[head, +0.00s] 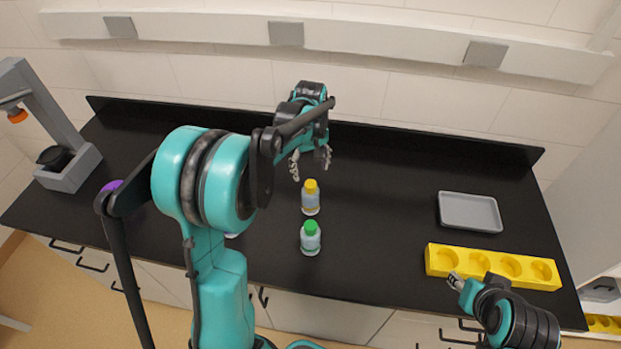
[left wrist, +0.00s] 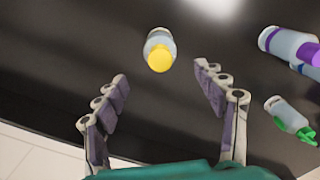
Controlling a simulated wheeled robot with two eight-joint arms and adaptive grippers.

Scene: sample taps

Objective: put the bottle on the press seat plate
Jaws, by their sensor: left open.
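A bottle with a yellow cap (head: 311,199) stands upright on the black counter, and it also shows in the left wrist view (left wrist: 160,50). A bottle with a green cap (head: 310,240) stands nearer the front edge. My left gripper (head: 312,165) is open and empty, just behind the yellow-capped bottle in the head view. In the left wrist view its fingers (left wrist: 168,95) are spread, with the yellow-capped bottle beyond the gap between them. The grey press (head: 72,170) stands at the far left, with a dark round part (head: 54,157) low on it. My right gripper (head: 455,281) is small, near the yellow rack.
A yellow rack (head: 480,278) with several round wells lies at the front right, with a grey tray (head: 469,212) behind it. A purple-banded bottle (left wrist: 292,45) shows at the right of the left wrist view. My left arm hides part of the counter.

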